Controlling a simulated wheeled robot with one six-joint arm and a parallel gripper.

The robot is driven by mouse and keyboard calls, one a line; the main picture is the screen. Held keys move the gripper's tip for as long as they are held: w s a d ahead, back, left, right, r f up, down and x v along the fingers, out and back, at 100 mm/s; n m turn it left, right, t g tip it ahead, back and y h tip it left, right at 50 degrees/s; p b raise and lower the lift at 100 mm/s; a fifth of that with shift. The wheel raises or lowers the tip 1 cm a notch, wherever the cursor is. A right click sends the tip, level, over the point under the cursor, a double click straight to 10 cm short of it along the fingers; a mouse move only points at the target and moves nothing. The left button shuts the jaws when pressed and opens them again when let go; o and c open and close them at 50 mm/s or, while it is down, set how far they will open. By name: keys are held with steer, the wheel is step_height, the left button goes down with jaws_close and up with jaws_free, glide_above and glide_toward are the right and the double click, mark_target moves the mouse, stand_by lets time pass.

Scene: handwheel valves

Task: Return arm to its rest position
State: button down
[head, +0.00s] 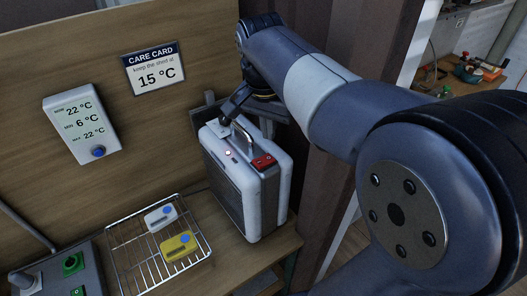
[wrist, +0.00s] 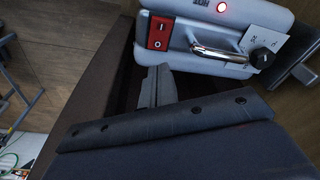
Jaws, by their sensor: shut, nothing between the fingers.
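My gripper (wrist: 156,86) is shut and empty. In the wrist view its grey fingers stand together above the dark palm bar, just short of a white-and-grey portable unit (wrist: 190,18). A gap seems to lie between them, but I cannot tell its depth. In the head view my arm reaches in from the right, bent down at its end behind the top of that unit (head: 272,200). My fingers are hard to make out there. The unit stands upright, with a metal handle (wrist: 220,54), a red switch (wrist: 158,33), a dark knob (wrist: 262,58) and a lit lamp (wrist: 222,8).
A wire rack (head: 122,262) holds a white device (head: 160,217) and a yellow one (head: 178,246). A grey control box (head: 88,262) is at bottom left. A thermometer display (head: 82,125) and a care card (head: 154,69) hang on the wooden wall. A dark post (head: 330,205) stands right of the unit.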

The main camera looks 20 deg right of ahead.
mark_target(269, 157)
steer(key=shift+r+p, duration=0.3)
steer(key=shift+r, duration=0.3)
steer(key=shift+f, duration=0.15)
step_height(269, 157, down, 7)
steer(key=b, duration=0.6)
steer(key=shift+b, duration=0.35)
steer(key=shift+r, duration=0.2)
steer(key=shift+r, duration=0.1)
